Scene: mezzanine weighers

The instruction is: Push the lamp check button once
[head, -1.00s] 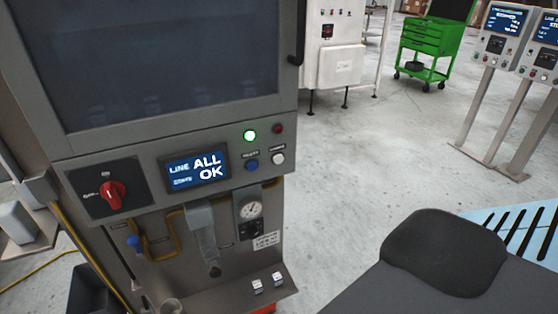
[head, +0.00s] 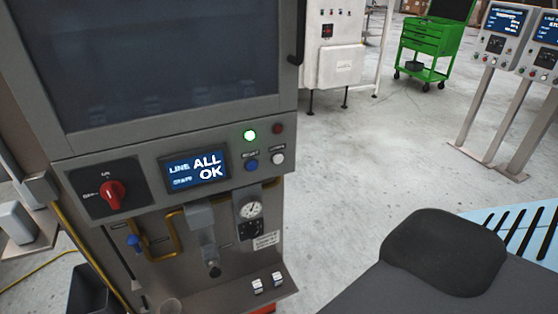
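A grey machine panel (head: 143,204) fills the left of the head view. On its right part are a blue button (head: 251,166) and a white button (head: 277,159), side by side. Each has a small label above it that is too blurred to read for sure, so I cannot tell by its words which is the lamp check button. Above them a green lamp (head: 250,135) is lit and a red lamp (head: 278,128) is dark. The display (head: 195,169) reads "ALL OK". Neither of my grippers is in view.
A red rotary switch (head: 112,194) sits left of the display. Below the panel are a gauge (head: 250,210), yellow pipes (head: 160,254) and a shelf (head: 232,292). A green tool cart (head: 424,45) and display posts (head: 486,103) stand farther off.

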